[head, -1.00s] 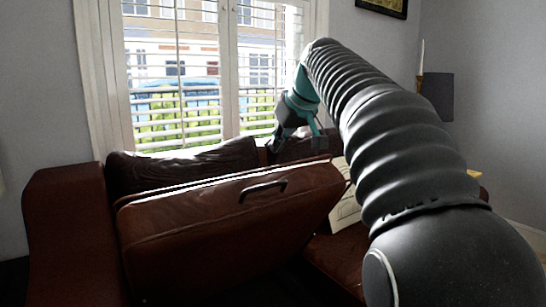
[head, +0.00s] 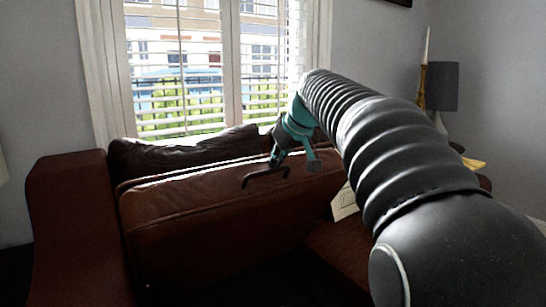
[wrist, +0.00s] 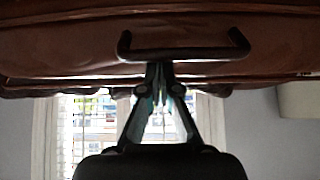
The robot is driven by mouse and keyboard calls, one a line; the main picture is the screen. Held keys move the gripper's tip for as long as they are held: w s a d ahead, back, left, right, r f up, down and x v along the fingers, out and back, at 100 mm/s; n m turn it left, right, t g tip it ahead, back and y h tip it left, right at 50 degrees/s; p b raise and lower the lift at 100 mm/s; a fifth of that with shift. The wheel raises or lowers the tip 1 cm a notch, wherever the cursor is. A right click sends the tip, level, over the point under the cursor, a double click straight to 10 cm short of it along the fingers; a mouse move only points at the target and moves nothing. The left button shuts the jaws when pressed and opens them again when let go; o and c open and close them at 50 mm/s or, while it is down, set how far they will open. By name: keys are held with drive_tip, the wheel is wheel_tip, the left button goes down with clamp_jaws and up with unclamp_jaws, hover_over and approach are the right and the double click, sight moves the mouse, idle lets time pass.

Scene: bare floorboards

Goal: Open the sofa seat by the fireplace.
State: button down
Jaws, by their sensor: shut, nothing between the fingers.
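The brown leather sofa seat (head: 220,225) in front of the window is raised and tilted up, its broad face turned toward me. A dark bar handle (head: 265,176) is fixed near its upper edge; the handle also spans the upper middle of the wrist view (wrist: 185,54). My teal and grey gripper (head: 294,162) is at the seat's upper edge, close to the handle. In the wrist view my gripper (wrist: 160,68) is shut and empty, its tips just by the handle bar. I cannot tell whether they touch it.
The sofa's left armrest (head: 68,215) stands beside the raised seat. A dark cushion (head: 185,152) lies behind it by the window (head: 180,80). A pale patterned item (head: 344,203) sits to the right of the seat. A dark lamp (head: 443,88) stands at the right.

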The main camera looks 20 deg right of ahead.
sight(281, 194)
drive_tip(key=shift+t, duration=0.6)
drive_tip(key=s+f+b, duration=0.1)
drive_tip(key=b, duration=0.1)
drive_tip(key=s+d+f+b, duration=0.1)
drive_tip(key=s+f+b, duration=0.1)
drive_tip(key=b, duration=0.1)
drive_tip(key=s+f+b, duration=0.1)
drive_tip(key=b, duration=0.2)
drive_tip(key=shift+s+d+f, duration=0.15)
drive_tip(key=shift+d+f, duration=0.1)
drive_tip(key=shift+f, duration=0.15)
drive_tip(key=shift+s+d+f+b, duration=0.15)
drive_tip(key=shift+s+f+b, duration=0.1)
drive_tip(key=shift+s+b, duration=0.35)
drive_tip(key=shift+w+r, duration=0.1)
